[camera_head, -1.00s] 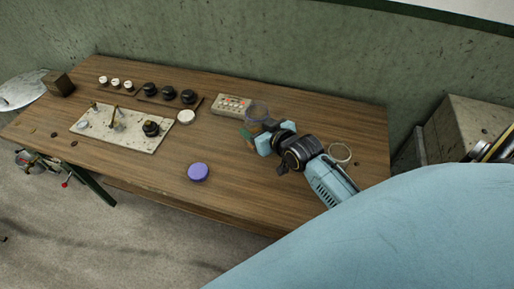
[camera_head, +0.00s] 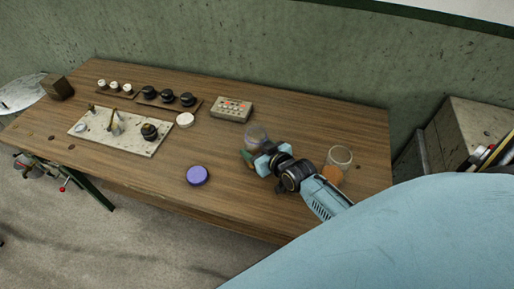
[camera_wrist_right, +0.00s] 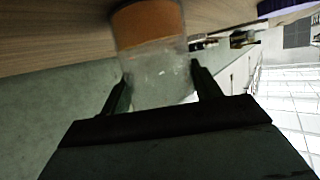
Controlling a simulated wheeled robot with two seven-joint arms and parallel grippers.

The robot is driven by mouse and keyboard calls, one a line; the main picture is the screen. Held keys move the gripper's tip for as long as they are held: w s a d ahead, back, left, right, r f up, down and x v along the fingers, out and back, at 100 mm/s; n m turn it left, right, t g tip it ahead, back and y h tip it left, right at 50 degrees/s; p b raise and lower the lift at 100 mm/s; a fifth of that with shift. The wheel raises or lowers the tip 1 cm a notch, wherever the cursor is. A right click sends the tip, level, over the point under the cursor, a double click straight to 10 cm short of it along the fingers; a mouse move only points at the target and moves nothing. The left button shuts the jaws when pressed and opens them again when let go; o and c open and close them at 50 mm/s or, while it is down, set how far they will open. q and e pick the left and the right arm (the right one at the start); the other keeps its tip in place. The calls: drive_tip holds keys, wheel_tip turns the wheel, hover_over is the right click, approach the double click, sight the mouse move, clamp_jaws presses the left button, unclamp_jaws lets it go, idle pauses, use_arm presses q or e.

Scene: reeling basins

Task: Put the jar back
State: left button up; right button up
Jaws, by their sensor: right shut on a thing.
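A clear glass jar (camera_head: 256,133) with a tan-orange band at one end is held in my right gripper (camera_head: 260,156), over the right half of the wooden table. In the right wrist view the jar (camera_wrist_right: 160,75) sits between the two dark fingers (camera_wrist_right: 160,88), which press on its glass sides; its tan-orange end points toward the table side of the picture. I cannot tell whether its base touches the table. A second glass jar (camera_head: 341,156) with orange in its lower part stands to the right, behind my right wrist. My left gripper is not in view.
A purple round lid (camera_head: 197,175) lies near the table's (camera_head: 230,205) front edge. A button box (camera_head: 232,109), white disc (camera_head: 185,119), rows of knobs (camera_head: 167,97) and a pale fixture plate (camera_head: 118,133) stand left and behind. The table between lid and jar is clear.

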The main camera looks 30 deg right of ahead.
drive_tip(key=o, duration=1.2)
drive_tip(key=shift+r, duration=0.1)
drive_tip(key=p+v, duration=0.1)
drive_tip(key=v, duration=1.1)
